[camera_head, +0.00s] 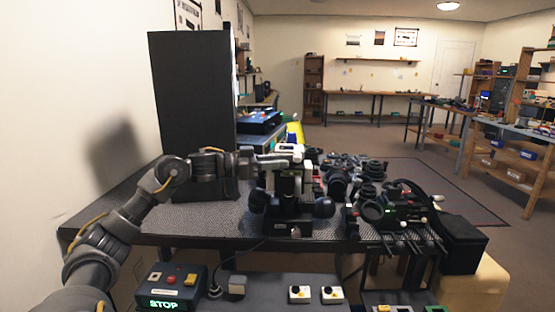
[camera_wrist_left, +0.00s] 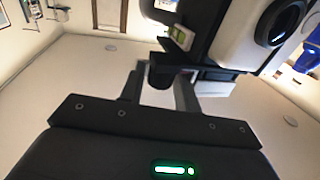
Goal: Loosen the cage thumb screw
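In the head view my left arm reaches in from the left, and its gripper (camera_head: 272,160) is at the upper part of a white and black instrument (camera_head: 286,192) on the bench. In the left wrist view the two grey fingers of the left gripper (camera_wrist_left: 160,82) stand apart. A short dark knob (camera_wrist_left: 160,76), which looks like the thumb screw, sits between their tips under the instrument's black body. A narrow gap seems to show beside it; firm contact cannot be made out. In the head view the knob is too small to tell. My right gripper is not in view.
The dark perforated bench (camera_head: 220,222) has bare room left of the instrument. Black lens assemblies (camera_head: 372,208) crowd its right side. A tall black panel (camera_head: 192,105) stands behind my left arm. A control box with a lit STOP display (camera_head: 170,290) is in front.

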